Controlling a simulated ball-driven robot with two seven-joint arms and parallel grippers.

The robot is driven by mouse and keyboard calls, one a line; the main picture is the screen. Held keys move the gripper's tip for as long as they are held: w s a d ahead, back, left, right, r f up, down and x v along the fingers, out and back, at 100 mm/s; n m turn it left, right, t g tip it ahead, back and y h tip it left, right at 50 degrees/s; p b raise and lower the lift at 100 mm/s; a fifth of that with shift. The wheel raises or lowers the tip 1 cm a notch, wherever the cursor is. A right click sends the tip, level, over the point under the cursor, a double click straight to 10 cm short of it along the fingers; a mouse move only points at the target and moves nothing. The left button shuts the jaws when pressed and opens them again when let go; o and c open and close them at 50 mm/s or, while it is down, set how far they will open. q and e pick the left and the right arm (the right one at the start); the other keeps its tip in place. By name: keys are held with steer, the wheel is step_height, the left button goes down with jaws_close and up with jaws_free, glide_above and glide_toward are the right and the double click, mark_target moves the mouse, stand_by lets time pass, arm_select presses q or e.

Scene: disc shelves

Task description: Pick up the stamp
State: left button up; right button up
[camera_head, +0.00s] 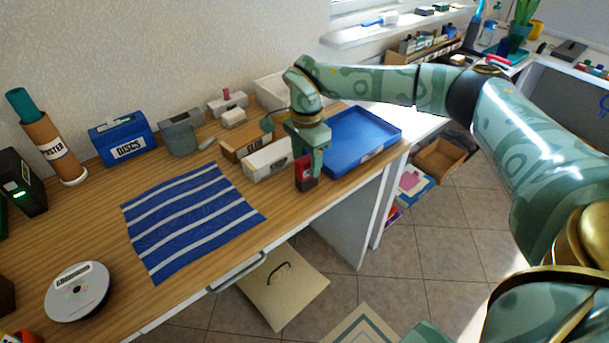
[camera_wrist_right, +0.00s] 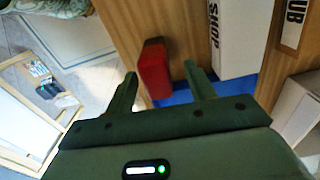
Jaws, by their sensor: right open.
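The stamp, a red block with a dark part, stands near the front edge of the wooden desk (camera_head: 90,220) in the head view (camera_head: 303,170). My right gripper (camera_head: 312,163) is right at it, pointing down. In the right wrist view, the red stamp (camera_wrist_right: 154,68) shows between the two spread fingers of my right gripper (camera_wrist_right: 160,73), with a gap on the right finger's side. The jaws are open; I cannot tell whether the left finger touches it. The fingers partly hide the stamp in the head view. My left gripper is not in view.
A white labelled box (camera_head: 266,161) stands close behind the stamp, and a blue tray (camera_head: 391,131) lies to its right. A striped cloth (camera_head: 190,215) lies to the left. Further left are a blue DISCS box (camera_head: 123,136) and a disc stack (camera_head: 77,292).

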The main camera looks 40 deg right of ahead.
mark_target(307, 175)
steer(key=shift+s+f, duration=0.1)
steer(key=shift+f, duration=0.5)
step_height(307, 175, down, 4)
steer(key=shift+f+b, duration=0.25)
steer(key=shift+b, duration=0.95)
steer(key=shift+s+a+r, duration=0.1)
steer(key=shift+s+r, duration=0.05)
steer(key=c, duration=1.1)
steer(key=shift+o, duration=0.2)
steer(key=shift+r, duration=0.1)
